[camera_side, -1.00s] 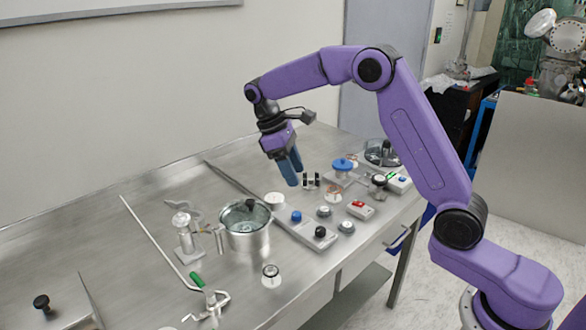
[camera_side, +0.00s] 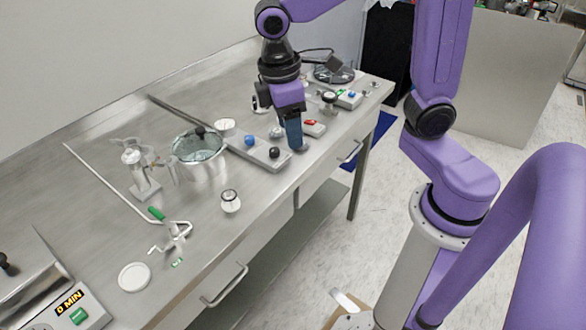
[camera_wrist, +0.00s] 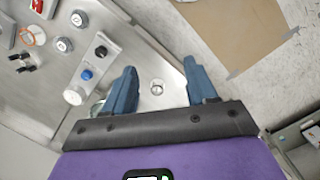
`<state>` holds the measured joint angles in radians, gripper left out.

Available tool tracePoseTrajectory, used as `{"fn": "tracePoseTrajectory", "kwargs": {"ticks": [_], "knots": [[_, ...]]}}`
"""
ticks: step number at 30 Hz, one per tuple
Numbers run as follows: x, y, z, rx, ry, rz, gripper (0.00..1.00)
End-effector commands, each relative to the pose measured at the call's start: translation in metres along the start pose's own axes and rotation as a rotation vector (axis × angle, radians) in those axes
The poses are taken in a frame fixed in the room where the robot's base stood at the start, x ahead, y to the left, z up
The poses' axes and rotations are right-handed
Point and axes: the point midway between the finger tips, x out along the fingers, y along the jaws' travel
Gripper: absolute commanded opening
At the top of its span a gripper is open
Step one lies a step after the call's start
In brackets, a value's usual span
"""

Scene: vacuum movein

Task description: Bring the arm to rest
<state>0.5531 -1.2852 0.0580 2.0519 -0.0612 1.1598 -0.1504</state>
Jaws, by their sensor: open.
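My gripper (camera_side: 293,148) points down over the front right part of the steel bench (camera_side: 250,195) in the side view. Its blue fingers overlap the view of the area beside the red-button box, and I cannot tell their height exactly. In the wrist view my gripper (camera_wrist: 160,72) has its two blue fingers wide apart with nothing held between them. A small round clear-and-white piece (camera_wrist: 157,88) shows on the bench beyond the gap.
A strip with blue and black knobs (camera_side: 250,150) lies left of the gripper. Floor lies beyond the bench edge.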

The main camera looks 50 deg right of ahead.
Motion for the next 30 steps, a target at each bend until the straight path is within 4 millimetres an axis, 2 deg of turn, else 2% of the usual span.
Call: {"fn": "tracePoseTrajectory", "kwargs": {"ticks": [3, 9, 15, 21, 30], "knots": [[0.005, -0.026, 0.027, -0.045, 0.041, 0.001, 0.57], [0.019, -0.063, 0.073, -0.115, 0.105, -0.005, 0.57], [0.034, -0.087, 0.110, -0.166, 0.150, -0.018, 0.57], [0.040, -0.095, 0.124, -0.186, 0.168, -0.024, 0.57], [0.040, -0.095, 0.124, -0.186, 0.168, -0.024, 0.57]]}}
